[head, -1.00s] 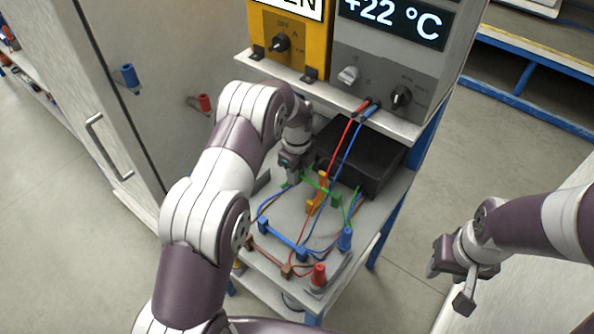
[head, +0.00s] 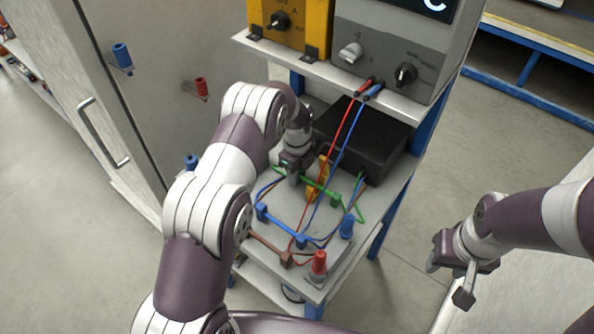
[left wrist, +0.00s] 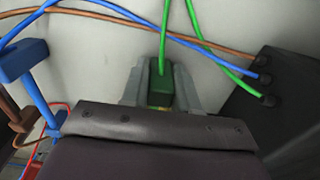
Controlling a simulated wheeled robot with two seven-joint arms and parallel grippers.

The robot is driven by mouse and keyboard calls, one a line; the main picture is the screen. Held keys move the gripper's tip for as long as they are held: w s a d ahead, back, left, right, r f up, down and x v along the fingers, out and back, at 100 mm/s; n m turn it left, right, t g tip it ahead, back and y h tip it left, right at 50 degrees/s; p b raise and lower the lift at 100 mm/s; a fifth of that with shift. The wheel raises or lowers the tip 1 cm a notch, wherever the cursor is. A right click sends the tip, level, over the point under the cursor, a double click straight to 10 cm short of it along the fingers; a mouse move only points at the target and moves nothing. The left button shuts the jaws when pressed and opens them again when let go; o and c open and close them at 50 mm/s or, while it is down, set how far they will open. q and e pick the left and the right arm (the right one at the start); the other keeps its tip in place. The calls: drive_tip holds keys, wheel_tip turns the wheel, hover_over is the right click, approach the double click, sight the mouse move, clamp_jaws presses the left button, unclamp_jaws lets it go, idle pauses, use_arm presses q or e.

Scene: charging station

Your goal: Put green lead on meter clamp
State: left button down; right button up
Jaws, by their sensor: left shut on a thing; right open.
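My left gripper (head: 294,176) is shut on the green lead's block (left wrist: 160,86), which sits between the two fingers in the left wrist view. The green lead (head: 318,187) runs right from the fingers across the shelf, with another green block (head: 335,200) on it. A yellow upright piece (head: 324,167), perhaps the meter clamp, stands just right of my left gripper, partly behind the lead. I cannot tell whether they touch. A little yellow also shows at the green block in the left wrist view. My right gripper (head: 449,276) is open and empty, off to the right.
A black box (head: 365,138) stands behind the leads. Blue leads with a blue block (head: 301,241), brown leads, a blue clamp (head: 347,226) and a red clamp (head: 319,264) crowd the shelf front. Red and blue cables hang from the panel above.

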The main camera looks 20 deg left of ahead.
use_arm(q)
drive_tip(key=c, duration=0.8)
unclamp_jaws()
wheel_tip(320, 180, up, 10)
drive_tip(key=shift+r+b, duration=0.2)
drive_tip(key=shift+b, duration=0.5)
wheel_tip(320, 180, up, 2)
drive_tip(key=shift+r+p, duration=0.15)
drive_tip(key=shift+p, duration=0.8)
